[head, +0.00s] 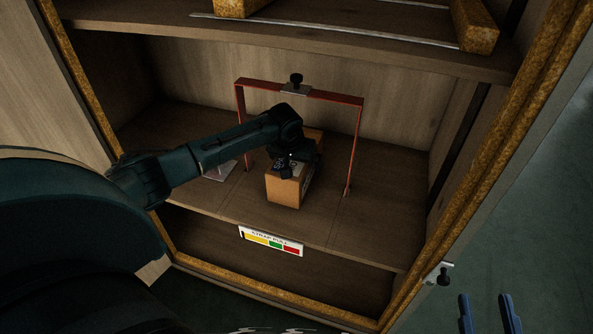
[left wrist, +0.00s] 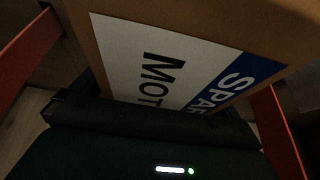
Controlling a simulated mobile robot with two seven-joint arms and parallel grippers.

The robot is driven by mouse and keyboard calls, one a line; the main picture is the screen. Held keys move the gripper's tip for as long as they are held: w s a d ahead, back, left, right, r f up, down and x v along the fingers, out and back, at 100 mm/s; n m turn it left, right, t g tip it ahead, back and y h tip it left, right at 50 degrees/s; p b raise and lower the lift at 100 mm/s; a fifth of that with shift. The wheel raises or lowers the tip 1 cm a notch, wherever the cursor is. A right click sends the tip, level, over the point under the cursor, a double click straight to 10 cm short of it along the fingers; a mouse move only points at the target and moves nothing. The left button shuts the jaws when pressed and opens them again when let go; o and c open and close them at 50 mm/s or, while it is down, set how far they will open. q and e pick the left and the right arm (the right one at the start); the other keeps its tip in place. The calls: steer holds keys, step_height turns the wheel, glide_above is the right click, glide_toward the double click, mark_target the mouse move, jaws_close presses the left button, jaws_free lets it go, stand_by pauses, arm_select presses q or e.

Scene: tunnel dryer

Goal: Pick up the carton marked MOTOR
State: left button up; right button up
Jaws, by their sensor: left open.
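The brown carton (head: 284,191) stands on the middle shelf inside the cabinet, under a red frame (head: 361,138). In the left wrist view its label (left wrist: 150,65) fills the upper part, white and blue, with "MOT" and "SPAR" readable and the rest cut off. My left gripper (head: 291,163) is at the carton's upper part, under the frame. Its jaws are open; its fingers are dark and partly hidden by the wrist, so contact with the carton cannot be told. My right gripper (head: 485,298) is at the lower right, outside the cabinet, its two blue fingers apart and empty.
A colour-striped sign (head: 271,241) hangs on the shelf's front edge. A small light plate (head: 219,170) lies left of the carton. The shelf right of the frame is clear.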

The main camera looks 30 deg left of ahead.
arm_select(q)
steer(key=shift+w+f, duration=0.1)
steer(key=shift+f, duration=0.2)
steer(key=shift+c, duration=0.3)
steer(key=c, duration=1.8)
steer(key=shift+w+r, duration=0.1)
steer(key=shift+r, duration=0.15)
steer(key=shift+c, duration=0.6)
